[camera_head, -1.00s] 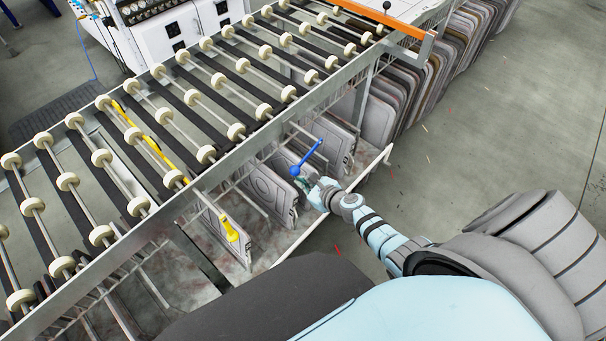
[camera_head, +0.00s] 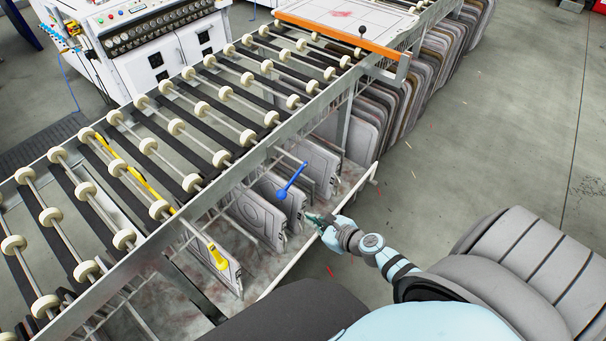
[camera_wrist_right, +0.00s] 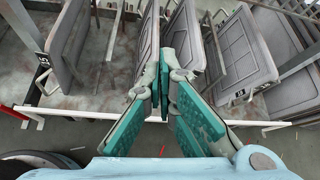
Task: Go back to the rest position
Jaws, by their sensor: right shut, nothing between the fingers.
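My right gripper (camera_head: 314,219) is in front of the lower shelf of the roller gantry, near the shelf's front edge. It also shows in the right wrist view (camera_wrist_right: 168,80), with its teal finger pads close together and nothing between them. A blue handle (camera_head: 291,179) with a ball end sticks out above the grey panels behind the gripper, apart from it. My left gripper is not in view.
Grey panels (camera_head: 262,215) stand upright on the lower shelf. The roller rack (camera_head: 150,148) runs above them, with a yellow handle (camera_head: 218,257) at its front. An orange bar (camera_head: 345,36) crosses its far end. Open floor (camera_head: 490,130) lies to the right.

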